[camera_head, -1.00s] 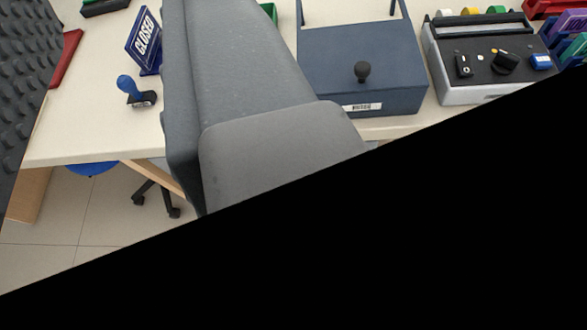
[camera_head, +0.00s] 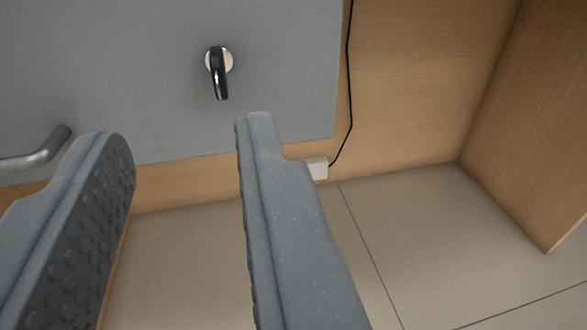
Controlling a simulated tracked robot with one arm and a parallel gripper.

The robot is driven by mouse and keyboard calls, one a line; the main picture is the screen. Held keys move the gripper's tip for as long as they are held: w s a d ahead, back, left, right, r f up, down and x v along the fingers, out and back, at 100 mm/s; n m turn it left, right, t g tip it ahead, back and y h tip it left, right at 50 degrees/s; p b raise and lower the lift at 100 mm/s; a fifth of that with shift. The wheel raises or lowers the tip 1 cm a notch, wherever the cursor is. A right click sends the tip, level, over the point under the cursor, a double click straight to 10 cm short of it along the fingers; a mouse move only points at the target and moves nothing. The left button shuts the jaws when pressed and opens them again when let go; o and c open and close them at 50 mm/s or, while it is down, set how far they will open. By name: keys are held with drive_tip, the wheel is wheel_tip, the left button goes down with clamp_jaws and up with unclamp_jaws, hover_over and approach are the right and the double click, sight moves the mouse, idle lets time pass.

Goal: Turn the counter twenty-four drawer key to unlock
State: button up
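The key (camera_head: 220,83) has a dark head and sits in a round, pale lock (camera_head: 221,60) on the grey drawer front (camera_head: 150,75). The key's head hangs downward in the picture. My gripper (camera_head: 182,130) is open and empty, with its two fingers spread wide. The key is beyond the fingertips, nearer the right finger, and nothing touches it. No number or label shows on the drawer front.
A grey bar handle (camera_head: 35,155) is on the drawer front at the left, close to my left finger. A black cable (camera_head: 349,70) runs down the wooden panel to a white box (camera_head: 317,168). Tiled floor (camera_head: 410,240) is open below; a wooden side panel (camera_head: 530,130) stands right.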

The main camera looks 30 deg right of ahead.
sight(216, 74)
drive_tip(key=b+x, duration=0.1)
drive_tip(key=x, duration=0.3)
drive_tip(key=f+b+x, duration=0.1)
drive_tip(key=x, duration=0.3)
drive_tip(key=b+x, duration=0.2)
drive_tip(key=x, duration=0.3)
drive_tip(key=shift+d+f, duration=0.2)
drive_tip(key=shift+f, duration=0.2)
